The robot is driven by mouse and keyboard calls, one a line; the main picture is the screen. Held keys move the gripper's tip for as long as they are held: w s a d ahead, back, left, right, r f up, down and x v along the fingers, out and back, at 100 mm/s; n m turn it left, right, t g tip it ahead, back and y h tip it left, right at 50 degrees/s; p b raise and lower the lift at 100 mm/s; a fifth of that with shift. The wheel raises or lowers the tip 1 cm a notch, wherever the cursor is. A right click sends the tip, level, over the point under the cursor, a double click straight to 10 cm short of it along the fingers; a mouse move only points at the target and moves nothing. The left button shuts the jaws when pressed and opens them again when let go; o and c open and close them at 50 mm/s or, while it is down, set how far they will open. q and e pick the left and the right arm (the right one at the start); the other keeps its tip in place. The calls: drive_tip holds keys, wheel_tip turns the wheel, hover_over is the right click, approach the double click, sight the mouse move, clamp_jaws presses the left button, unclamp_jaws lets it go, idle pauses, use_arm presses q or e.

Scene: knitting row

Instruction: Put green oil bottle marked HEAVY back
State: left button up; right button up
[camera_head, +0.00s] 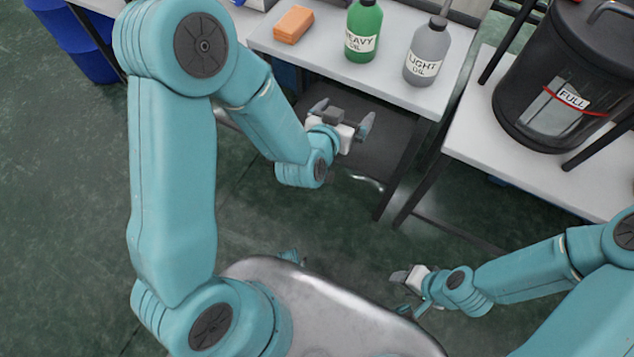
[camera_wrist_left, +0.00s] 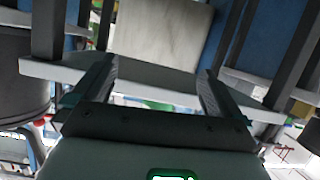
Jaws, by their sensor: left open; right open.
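The green bottle labelled HEAVY OIL (camera_head: 363,30) stands upright on the white table top (camera_head: 398,95) in the head view. My left gripper (camera_head: 342,118) is open and empty, in front of the table and lower in the picture than the bottle, apart from it. In the left wrist view the open fingers (camera_wrist_left: 157,85) frame a pale table edge (camera_wrist_left: 150,75), with nothing between them. My right gripper (camera_head: 402,280) is open and empty near my own body, well away from the table.
A grey LIGHT OIL bottle (camera_head: 427,52) stands right of the green one, and an orange block (camera_head: 293,25) lies to the left. A dark container marked FULL (camera_head: 550,95) stands on the right table (camera_head: 490,150). Blue bins (camera_head: 75,40) are at far left.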

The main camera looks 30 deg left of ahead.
use_arm(q)
drive_tip(key=s+d+f+g+h, duration=0.2)
drive_tip(key=s+f+g, duration=0.6)
drive_tip(key=f, duration=0.7)
drive_tip(key=s+d+f+g+h, duration=0.1)
drive_tip(key=s+f+g, duration=0.1)
drive_tip(key=s, duration=0.5)
drive_tip(key=s+f+n+g, duration=0.1)
drive_tip(key=s+f+g, duration=0.2)
drive_tip(key=s, duration=0.4)
drive_tip(key=shift+s+d+f+h, duration=0.35)
drive_tip(key=shift+d+f+h, duration=0.05)
drive_tip(key=shift+f, duration=0.25)
wheel_tip(320, 180, up, 19)
drive_tip(key=p, duration=1.9)
drive_tip(key=shift+w+r, duration=0.1)
drive_tip(key=shift+c, duration=0.3)
